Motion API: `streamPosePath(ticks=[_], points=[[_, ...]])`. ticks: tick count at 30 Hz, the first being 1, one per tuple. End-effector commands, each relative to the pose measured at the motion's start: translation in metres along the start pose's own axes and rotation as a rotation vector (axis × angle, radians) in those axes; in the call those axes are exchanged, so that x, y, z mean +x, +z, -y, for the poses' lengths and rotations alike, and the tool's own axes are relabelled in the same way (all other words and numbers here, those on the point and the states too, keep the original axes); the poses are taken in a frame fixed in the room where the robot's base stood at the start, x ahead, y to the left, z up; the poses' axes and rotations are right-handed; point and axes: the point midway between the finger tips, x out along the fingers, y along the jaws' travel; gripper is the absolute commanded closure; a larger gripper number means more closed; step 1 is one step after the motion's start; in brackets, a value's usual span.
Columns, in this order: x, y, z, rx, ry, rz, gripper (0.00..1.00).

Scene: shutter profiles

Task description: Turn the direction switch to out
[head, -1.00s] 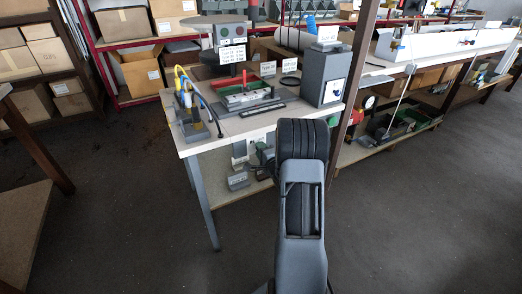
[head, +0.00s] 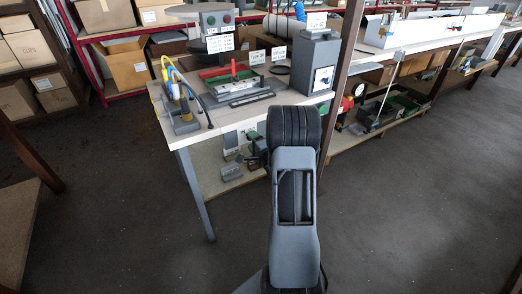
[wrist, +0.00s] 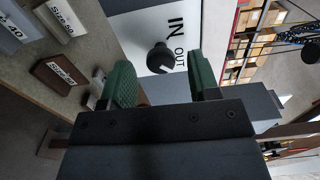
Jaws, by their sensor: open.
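The direction switch is a round black knob (wrist: 160,58) on a white plate (wrist: 130,22) marked IN and OUT in the wrist view. A small pale mark shows on the knob's lower right side, towards OUT. My gripper (wrist: 163,80) is open, with its two green-padded fingers on either side of the knob's place in the picture. I cannot tell whether the knob is between the pads or beyond them; no contact shows. In the head view, a grey box (head: 307,62) with a white front plate (head: 323,79) stands on the bench, and my arm hides the gripper.
The white bench (head: 235,122) also carries a red and green fixture (head: 235,82) and a stand with yellow and blue hoses (head: 178,100). A dark post (head: 340,70) rises beside the box. Size-labelled blocks (wrist: 62,75) lie on a shelf in the wrist view.

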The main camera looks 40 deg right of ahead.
Motion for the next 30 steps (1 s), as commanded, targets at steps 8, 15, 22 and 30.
streamPosePath(ticks=[8, 15, 22, 30], points=[[-0.055, -0.001, 0.001, 0.002, 0.002, -0.003, 0.44], [-0.099, -0.001, 0.001, 0.002, 0.001, -0.004, 0.44], [-0.122, 0.0, 0.0, 0.001, 0.002, -0.001, 0.44], [-0.128, 0.001, 0.0, 0.001, 0.0, 0.0, 0.44]])
